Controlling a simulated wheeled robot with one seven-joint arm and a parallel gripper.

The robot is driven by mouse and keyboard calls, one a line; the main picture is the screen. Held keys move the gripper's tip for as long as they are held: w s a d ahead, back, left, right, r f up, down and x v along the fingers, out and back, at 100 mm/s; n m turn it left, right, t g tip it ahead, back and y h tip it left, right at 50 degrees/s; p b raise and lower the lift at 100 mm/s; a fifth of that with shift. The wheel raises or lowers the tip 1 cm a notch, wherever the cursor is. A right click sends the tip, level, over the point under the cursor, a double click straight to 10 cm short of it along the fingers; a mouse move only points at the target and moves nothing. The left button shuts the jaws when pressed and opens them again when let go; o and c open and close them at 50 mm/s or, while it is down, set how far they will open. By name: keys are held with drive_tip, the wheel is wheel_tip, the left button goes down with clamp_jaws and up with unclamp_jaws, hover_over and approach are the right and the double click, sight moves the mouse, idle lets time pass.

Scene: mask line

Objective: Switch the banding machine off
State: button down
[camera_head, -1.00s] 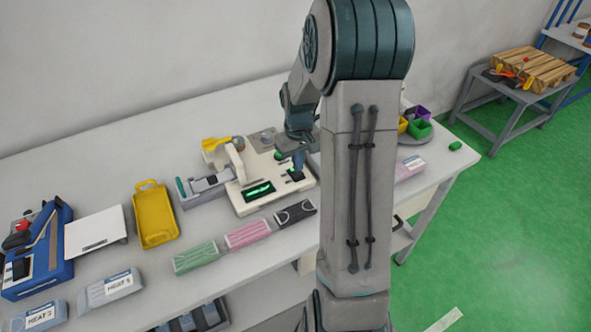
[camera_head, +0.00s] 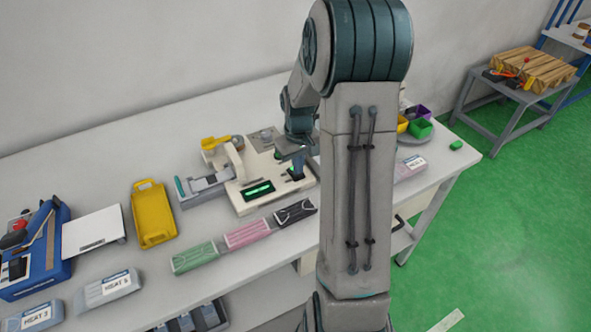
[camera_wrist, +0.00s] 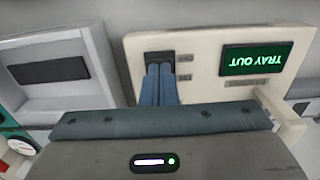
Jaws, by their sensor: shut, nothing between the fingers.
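The banding machine (camera_head: 238,203) is a cream unit in the middle of the table, just left of my arm. Its front has a lit green display (camera_head: 259,190). In the wrist view the display (camera_wrist: 255,58) reads "TRAY OUT", upside down. A dark switch recess (camera_wrist: 159,57) sits beside the display on the cream panel (camera_wrist: 207,62). My gripper (camera_wrist: 158,70) is shut and empty, its blue fingertips at the recess. The fingers hide part of it, so the switch position and any contact cannot be told. In the head view my gripper (camera_head: 296,170) points down over the machine's right part.
Green, pink and black mask stacks (camera_head: 247,232) lie along the machine's front. A yellow tray (camera_head: 152,215) and a blue device (camera_head: 62,262) stand to the left. A grey unit (camera_head: 205,188) adjoins the machine's left side. Coloured bins (camera_head: 419,129) stand at right.

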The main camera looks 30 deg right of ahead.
drive_tip(key=shift+f, duration=0.3)
drive_tip(key=shift+r+p, duration=2.3)
drive_tip(key=shift+r, duration=1.25)
